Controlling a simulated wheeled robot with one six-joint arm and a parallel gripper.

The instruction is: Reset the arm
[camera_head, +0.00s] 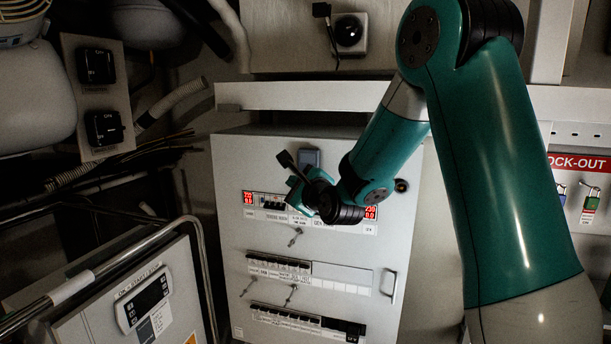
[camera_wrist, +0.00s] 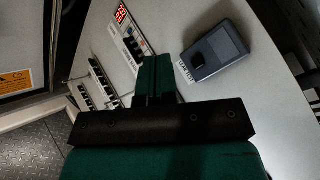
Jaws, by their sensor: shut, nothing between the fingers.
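My arm reaches in from the right in the head view, and my gripper (camera_head: 291,170) is in front of the upper part of a grey electrical panel (camera_head: 340,265). In the wrist view my gripper (camera_wrist: 154,62) has its two green fingers together with nothing between them. A dark grey-blue box with a black knob (camera_wrist: 213,50) is fixed to the panel just right of the fingertips. It also shows behind my wrist in the head view (camera_head: 309,158). I cannot tell how far the fingertips are from the panel.
The panel has rows of breakers (camera_head: 280,264), red digital displays (camera_head: 248,197) and a handle (camera_head: 389,285). A metal rail (camera_head: 120,262) and a controller box (camera_head: 144,300) are at lower left. A lock-out board with padlocks (camera_head: 590,203) is at right. A grey ledge (camera_head: 300,97) runs above the panel.

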